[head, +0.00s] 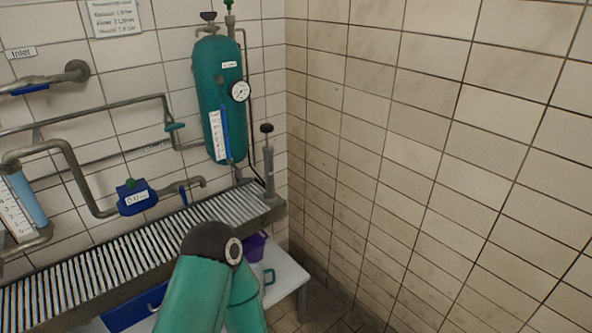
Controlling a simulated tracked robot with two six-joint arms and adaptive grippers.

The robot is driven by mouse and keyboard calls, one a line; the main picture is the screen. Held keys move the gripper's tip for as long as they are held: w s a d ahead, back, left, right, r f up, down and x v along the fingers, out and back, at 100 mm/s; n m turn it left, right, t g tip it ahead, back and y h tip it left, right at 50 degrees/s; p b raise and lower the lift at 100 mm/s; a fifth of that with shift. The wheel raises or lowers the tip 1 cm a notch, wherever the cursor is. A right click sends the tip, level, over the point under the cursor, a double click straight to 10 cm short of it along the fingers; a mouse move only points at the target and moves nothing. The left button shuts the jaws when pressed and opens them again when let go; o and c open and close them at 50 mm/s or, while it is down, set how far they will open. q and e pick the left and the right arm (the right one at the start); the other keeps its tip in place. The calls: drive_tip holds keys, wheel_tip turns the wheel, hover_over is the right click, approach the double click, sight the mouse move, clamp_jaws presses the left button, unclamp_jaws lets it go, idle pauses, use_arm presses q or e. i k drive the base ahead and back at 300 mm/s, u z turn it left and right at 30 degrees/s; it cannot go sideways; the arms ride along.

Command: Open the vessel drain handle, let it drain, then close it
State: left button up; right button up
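The green vessel (214,85) is upright on the tiled wall, with a round gauge (241,91) on its right side and a label strip with a narrow blue bar on its front. Thin pipes run down below it toward the grating. A blue lever (184,195) hangs down at a short spout pipe (198,182) to the lower left of the vessel. I cannot tell for sure which part is the vessel drain handle. A green arm of mine rises from the bottom middle, its dark joint in front of the grating. Neither gripper is in view.
A slatted metal grating (105,262) runs along the wall. A blue valve box (136,196) sits on the pipe at left. A black-knobbed upright cylinder (268,165) stands at the grating's right end. A white bench (290,277) below holds a purple container (254,246). The right wall is bare.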

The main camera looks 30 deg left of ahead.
sight(244, 181)
drive_tip(key=u, duration=0.05)
drive_tip(key=i, duration=1.15)
drive_tip(key=u, duration=0.55)
